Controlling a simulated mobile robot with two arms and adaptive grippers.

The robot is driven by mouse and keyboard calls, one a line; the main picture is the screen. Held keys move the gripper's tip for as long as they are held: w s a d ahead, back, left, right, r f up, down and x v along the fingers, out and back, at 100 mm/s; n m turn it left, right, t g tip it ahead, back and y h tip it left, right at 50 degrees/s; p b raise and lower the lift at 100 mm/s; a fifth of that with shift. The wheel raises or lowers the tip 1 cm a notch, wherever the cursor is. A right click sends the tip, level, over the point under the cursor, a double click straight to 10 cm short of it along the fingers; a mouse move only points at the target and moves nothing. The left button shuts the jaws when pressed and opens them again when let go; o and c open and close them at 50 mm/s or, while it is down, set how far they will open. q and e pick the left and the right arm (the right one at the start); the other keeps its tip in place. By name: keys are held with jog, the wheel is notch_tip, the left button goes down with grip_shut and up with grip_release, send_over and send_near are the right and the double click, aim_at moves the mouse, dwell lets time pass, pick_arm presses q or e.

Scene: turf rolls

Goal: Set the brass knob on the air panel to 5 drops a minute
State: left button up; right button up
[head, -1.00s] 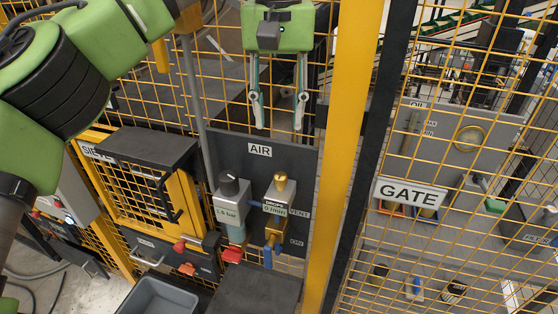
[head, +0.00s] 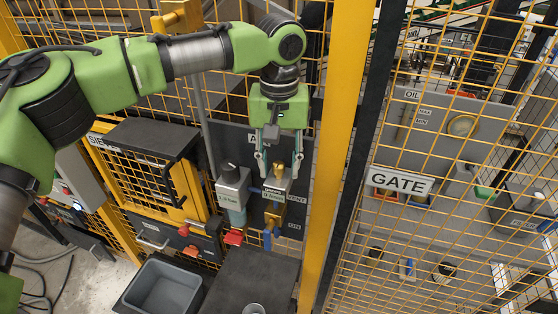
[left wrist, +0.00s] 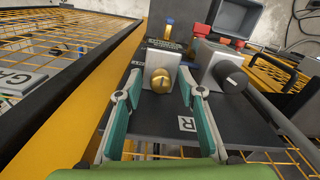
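The air panel (head: 240,140) is a dark grey board on the yellow mesh fence. The brass knob (head: 278,172) sits on top of a grey block with a drops-per-minute label (head: 273,191), too small to read surely. My left gripper (head: 279,164) points down at the knob with its fingers open. In the left wrist view the round brass knob (left wrist: 161,80) lies just beyond and between the spread fingertips (left wrist: 160,94), with a gap on each side. My right gripper is not in view.
A grey regulator with a black knob (left wrist: 231,77) stands close beside the brass knob. A yellow post (head: 336,150) and the gate sign (head: 400,181) are to the right. A grey bin (head: 162,287) and a dark box top (head: 250,280) lie below.

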pick_arm(q)
jog(key=shift+c, duration=0.2)
jog(key=shift+a, duration=0.1)
grip_shut()
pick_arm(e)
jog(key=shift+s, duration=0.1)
pick_arm(q)
jog(key=shift+m, duration=0.3)
jog(key=m, duration=0.5)
jog(key=shift+m, duration=0.3)
jog(key=m, duration=0.5)
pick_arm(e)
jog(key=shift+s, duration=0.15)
pick_arm(q)
jog(key=shift+r+m, duration=0.1)
jog(key=shift+m, duration=0.3)
jog(key=shift+w, duration=0.1)
